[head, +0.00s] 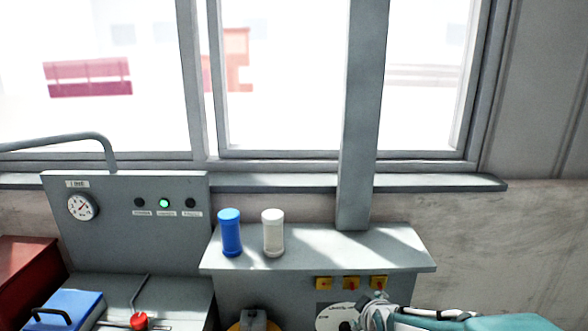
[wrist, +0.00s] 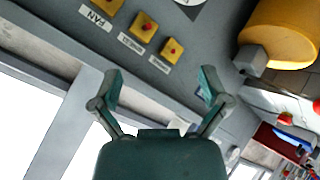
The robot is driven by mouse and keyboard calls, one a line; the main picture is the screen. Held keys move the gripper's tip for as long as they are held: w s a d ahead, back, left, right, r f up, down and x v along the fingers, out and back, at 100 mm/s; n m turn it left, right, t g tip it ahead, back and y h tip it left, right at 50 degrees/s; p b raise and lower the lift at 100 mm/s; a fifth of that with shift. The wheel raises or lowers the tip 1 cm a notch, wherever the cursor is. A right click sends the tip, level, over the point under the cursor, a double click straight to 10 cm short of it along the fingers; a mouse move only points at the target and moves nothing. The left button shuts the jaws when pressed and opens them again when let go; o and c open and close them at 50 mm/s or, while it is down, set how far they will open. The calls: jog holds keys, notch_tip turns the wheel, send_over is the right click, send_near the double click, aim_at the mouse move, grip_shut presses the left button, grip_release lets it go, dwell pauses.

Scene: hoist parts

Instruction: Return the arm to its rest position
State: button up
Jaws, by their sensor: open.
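My gripper (head: 372,312) shows at the bottom right of the head view, in front of the grey cabinet and below its yellow switches. My teal arm reaches in from the lower right corner. In the wrist view my gripper (wrist: 160,88) has its two fingers spread wide, with nothing between them but the grey cabinet face behind. It is open and empty. Most of the arm is outside the head view.
A blue canister (head: 230,233) and a white canister (head: 273,233) stand upright on the cabinet top (head: 345,252). Yellow switches (head: 351,283) are close above my gripper. A gauge panel (head: 125,235), a red-knobbed lever (head: 139,320) and a blue box (head: 68,308) are left.

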jog(key=s+r+m+g, duration=0.2)
jog(key=s+r+m, duration=0.2)
jog(key=s, duration=0.6)
jog(key=s+r+m+g, duration=0.2)
jog(key=s+r+m, duration=0.2)
jog(key=s, duration=0.7)
jog(key=shift+r+m, duration=0.2)
jog(key=shift+m, duration=0.3)
